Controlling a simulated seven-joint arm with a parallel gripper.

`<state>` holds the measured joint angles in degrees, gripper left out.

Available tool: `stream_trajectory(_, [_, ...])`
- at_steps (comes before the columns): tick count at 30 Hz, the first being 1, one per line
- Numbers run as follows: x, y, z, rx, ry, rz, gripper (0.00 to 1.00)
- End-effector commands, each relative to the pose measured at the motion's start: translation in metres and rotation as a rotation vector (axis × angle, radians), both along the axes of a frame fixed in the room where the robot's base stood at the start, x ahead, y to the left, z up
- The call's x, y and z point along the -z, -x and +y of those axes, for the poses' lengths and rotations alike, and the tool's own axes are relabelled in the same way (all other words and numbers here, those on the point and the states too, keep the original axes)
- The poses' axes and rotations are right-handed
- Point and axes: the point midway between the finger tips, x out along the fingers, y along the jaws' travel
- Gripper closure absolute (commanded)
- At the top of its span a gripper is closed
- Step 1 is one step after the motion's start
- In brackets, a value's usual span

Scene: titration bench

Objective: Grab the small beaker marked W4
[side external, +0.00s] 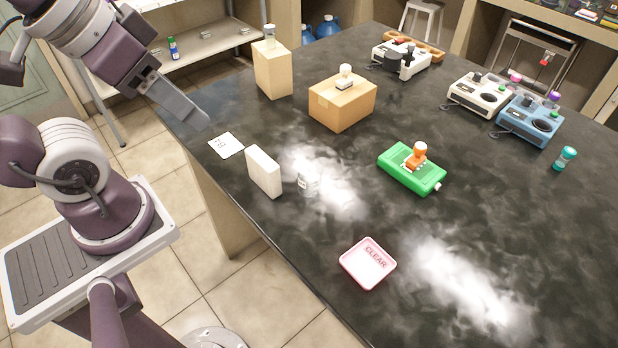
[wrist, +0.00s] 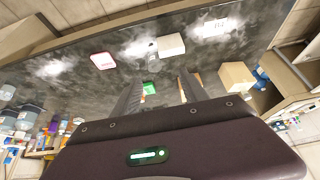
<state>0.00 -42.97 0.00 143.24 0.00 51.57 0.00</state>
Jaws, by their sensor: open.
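A small clear glass beaker (side external: 308,183) stands on the dark bench, just right of a white upright block (side external: 263,171). It has a pale label whose marking I cannot read. In the wrist view the beaker (wrist: 152,45) is small and faint beside the white block (wrist: 171,45). My gripper (side external: 203,121) is raised over the bench's left edge, to the left of and well apart from the beaker. In the wrist view my gripper (wrist: 158,86) has its two fingers apart with nothing held between them.
A card (side external: 226,145) lies left of the block. A cardboard box (side external: 343,102) and a tall box (side external: 272,70) stand behind. A green device (side external: 411,170) is to the right, a pink-rimmed CLEAR tray (side external: 368,264) in front. The bench between beaker and tray is clear.

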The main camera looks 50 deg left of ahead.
Motion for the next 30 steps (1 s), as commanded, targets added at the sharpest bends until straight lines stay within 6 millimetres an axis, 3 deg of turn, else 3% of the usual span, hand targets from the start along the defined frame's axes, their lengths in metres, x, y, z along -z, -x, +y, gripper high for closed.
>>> stream_trajectory(9, [-0.002, 0.0, 0.0, 0.0, 0.0, -0.001, 0.43])
stream_trajectory(11, [-0.012, -0.001, 0.0, 0.0, 0.0, -0.004, 0.43])
stream_trajectory(14, [-0.046, -0.002, 0.0, 0.0, 0.0, -0.008, 0.43])
stream_trajectory(15, [-0.054, -0.003, 0.001, 0.037, -0.028, 0.022, 0.43])
stream_trajectory(23, [-0.05, -0.054, 0.021, 0.617, -0.512, 0.393, 0.43])
stream_trajectory(30, [-0.051, -0.118, 0.005, 1.043, -0.956, 0.696, 0.43])
